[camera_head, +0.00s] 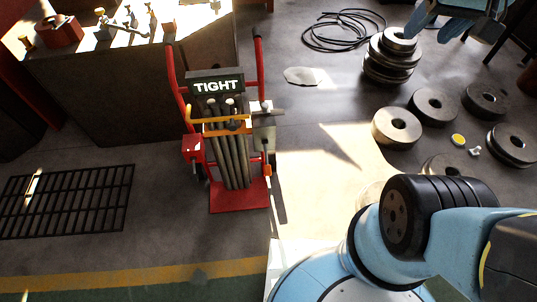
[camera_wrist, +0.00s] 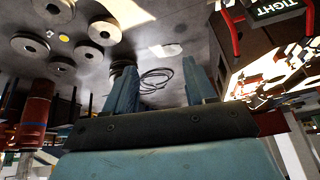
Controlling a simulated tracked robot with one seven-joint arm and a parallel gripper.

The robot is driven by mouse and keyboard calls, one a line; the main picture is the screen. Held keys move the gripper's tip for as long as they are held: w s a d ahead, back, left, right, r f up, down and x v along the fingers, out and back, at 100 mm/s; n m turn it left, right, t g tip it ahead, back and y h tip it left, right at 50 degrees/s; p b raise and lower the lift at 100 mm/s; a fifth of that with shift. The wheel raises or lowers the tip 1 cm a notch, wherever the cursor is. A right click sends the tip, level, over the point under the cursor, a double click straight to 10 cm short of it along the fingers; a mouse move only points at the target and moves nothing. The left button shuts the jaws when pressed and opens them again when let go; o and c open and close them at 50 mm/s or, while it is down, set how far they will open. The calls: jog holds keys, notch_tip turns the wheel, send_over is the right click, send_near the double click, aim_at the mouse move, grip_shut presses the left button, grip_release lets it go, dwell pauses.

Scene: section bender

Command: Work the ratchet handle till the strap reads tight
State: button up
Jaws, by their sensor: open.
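A red hand cart (camera_head: 240,196) stands upright on the floor, holding a bundle of dark bars (camera_head: 232,160). An orange strap (camera_head: 222,126) runs across the bars. The sign (camera_head: 216,86) above them reads TIGHT; it also shows, tilted, in the wrist view (camera_wrist: 282,8). On the cart's right side is a grey ratchet-like part with a thin handle (camera_head: 267,155) that hangs down and has an orange piece near its low end. My gripper (camera_head: 440,20) is at the top right, away from the cart. In the wrist view (camera_wrist: 160,82) its fingers are wide apart and empty.
Several steel rollers (camera_head: 397,126) lie on the floor at the right, some stacked (camera_head: 391,56). A coiled black cable (camera_head: 343,30) lies at the back. A bench (camera_head: 130,80) stands behind and left of the cart. A floor grate (camera_head: 66,200) is at the left.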

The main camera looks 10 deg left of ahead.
jog(key=w+a+f+n+g+y, duration=0.1)
jog(key=w+a+f+g+y, duration=0.1)
jog(key=w+a+f, duration=0.75)
jog(key=n+g+h, duration=0.1)
jog(key=g+h, duration=0.2)
send_over(268, 169)
notch_tip(268, 169, down, 40)
jog(key=shift+f, duration=7.2)
grip_shut()
